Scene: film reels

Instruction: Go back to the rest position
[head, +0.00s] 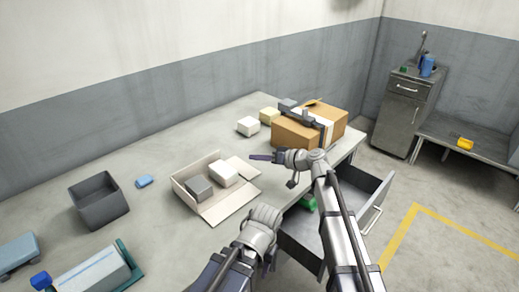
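My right arm comes up from the bottom centre-right, and its gripper (263,157) points left above the table, between the open carton and the taped box. Its dark fingers show edge-on as one thin bar, and I see nothing held in them. My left arm comes in from the bottom, with its grey wrist and gripper (264,214) near the table's front edge, below the open carton. Its fingers are hidden from this angle.
An open carton (213,205) with two blocks, a dark bin (99,201) and a taped cardboard box (296,134) stand on the table (160,222). An open drawer (301,238) juts out beside my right arm, with something green (308,202) inside. A metal cabinet (400,118) stands at the back right.

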